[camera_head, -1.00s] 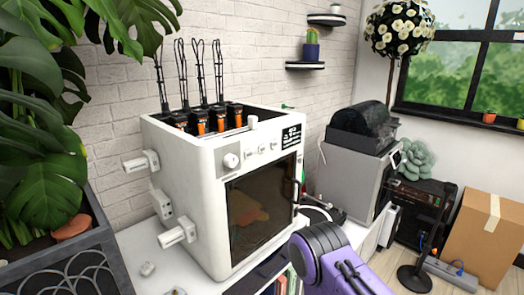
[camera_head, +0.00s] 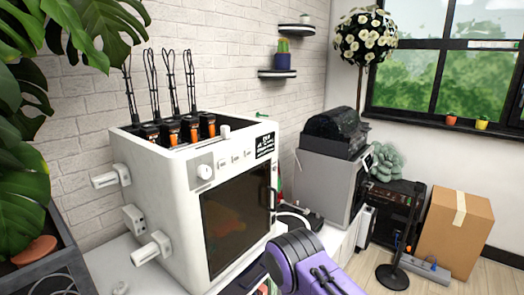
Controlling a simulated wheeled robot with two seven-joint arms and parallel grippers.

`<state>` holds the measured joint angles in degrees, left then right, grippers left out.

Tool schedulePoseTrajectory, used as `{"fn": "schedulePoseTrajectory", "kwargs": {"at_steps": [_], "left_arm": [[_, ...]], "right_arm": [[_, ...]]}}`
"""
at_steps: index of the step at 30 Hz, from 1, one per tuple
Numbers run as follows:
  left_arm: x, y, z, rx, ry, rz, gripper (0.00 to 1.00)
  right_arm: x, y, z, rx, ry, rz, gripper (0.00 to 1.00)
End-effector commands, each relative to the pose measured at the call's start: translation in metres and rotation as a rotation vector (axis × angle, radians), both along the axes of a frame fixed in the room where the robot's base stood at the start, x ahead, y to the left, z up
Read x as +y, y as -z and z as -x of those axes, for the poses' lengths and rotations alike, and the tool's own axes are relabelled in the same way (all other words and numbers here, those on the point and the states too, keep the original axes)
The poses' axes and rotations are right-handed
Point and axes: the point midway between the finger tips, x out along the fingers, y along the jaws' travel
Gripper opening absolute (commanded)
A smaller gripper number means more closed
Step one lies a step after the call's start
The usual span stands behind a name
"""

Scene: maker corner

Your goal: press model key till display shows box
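A white box-shaped machine (camera_head: 163,200), looking like a 3D printer, stands on a white table. Its front has a dark window door (camera_head: 236,220), a round knob (camera_head: 205,172) and several small buttons (camera_head: 235,160) in a row. A small black display (camera_head: 265,145) with white marks sits at the upper right of the front; its content is too small to read. I cannot tell which button is the model key. A purple and dark grey arm link of mine shows at the bottom, in front of the machine's lower right. Neither gripper is in view.
A large leafy plant (camera_head: 30,150) in a dark planter (camera_head: 62,262) stands at the left. A grey machine (camera_head: 328,185) with a black top stands right of the printer. A cardboard box (camera_head: 455,236) and a black stand (camera_head: 393,276) are on the floor at right.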

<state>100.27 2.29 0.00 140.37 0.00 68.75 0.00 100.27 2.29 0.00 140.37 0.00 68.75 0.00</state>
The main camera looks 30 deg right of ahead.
Motion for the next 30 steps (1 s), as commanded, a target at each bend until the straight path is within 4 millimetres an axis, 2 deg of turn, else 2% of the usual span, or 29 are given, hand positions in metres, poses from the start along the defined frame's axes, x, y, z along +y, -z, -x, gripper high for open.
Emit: {"fn": "schedulePoseTrajectory", "kwargs": {"at_steps": [6, 7, 9, 11, 30], "left_arm": [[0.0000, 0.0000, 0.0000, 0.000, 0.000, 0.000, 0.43], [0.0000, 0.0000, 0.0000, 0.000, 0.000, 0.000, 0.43], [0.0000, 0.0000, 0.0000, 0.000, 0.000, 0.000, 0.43], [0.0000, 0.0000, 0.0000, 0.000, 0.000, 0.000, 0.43], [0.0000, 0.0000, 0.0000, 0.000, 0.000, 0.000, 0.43]], "right_arm": [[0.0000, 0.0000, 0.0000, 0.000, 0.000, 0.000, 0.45], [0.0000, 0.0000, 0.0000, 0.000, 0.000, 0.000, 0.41], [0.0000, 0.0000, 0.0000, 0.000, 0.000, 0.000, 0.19], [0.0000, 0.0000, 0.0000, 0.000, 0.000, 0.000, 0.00], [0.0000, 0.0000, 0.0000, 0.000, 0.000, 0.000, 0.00]]}}
